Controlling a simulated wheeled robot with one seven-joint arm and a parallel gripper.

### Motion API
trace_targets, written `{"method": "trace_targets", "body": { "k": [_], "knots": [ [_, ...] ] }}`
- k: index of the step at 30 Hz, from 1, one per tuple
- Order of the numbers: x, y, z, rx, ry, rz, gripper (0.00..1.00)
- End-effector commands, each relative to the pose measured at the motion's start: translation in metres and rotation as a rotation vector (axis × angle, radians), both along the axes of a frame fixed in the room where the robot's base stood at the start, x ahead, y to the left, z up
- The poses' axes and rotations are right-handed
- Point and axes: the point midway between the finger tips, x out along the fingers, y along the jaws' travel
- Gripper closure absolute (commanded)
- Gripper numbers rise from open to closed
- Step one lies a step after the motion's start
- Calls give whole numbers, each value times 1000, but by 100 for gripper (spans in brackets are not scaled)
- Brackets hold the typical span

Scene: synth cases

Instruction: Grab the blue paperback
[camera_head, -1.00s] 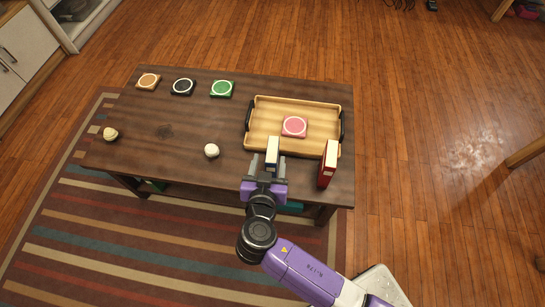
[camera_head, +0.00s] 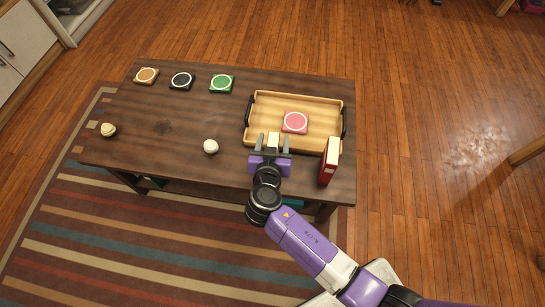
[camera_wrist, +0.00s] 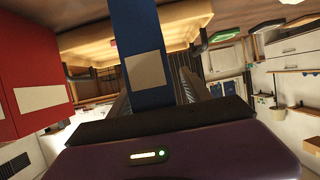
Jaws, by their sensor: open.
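The blue paperback (camera_wrist: 137,30) stands upright, its blue spine with a pale label facing the wrist camera. In the head view only its pale top (camera_head: 273,139) shows clearly; my gripper hides the rest. My gripper (camera_head: 273,145) is open, with one finger on each side of the book. In the wrist view the gripper's fingers (camera_wrist: 157,92) also flank the lower spine. I cannot tell whether either finger touches it.
A red book (camera_head: 329,160) stands close to the right. A wooden tray (camera_head: 265,101) with a pink coaster (camera_head: 295,122) lies just behind. A pale ball (camera_head: 211,146) sits to the left on the dark table (camera_head: 170,125). Green (camera_head: 222,83), black (camera_head: 182,81) and tan (camera_head: 147,75) coasters lie at the back.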

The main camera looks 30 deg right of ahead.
Motion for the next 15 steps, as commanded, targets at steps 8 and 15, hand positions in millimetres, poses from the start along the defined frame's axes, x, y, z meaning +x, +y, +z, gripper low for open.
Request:
{"method": "trace_targets", "body": {
  "k": [8, 15],
  "knots": [
    [1, -1, -1, 0, 0, -1, 50],
    [1, -1, -1, 0, 0, 0, 97]
  ]
}}
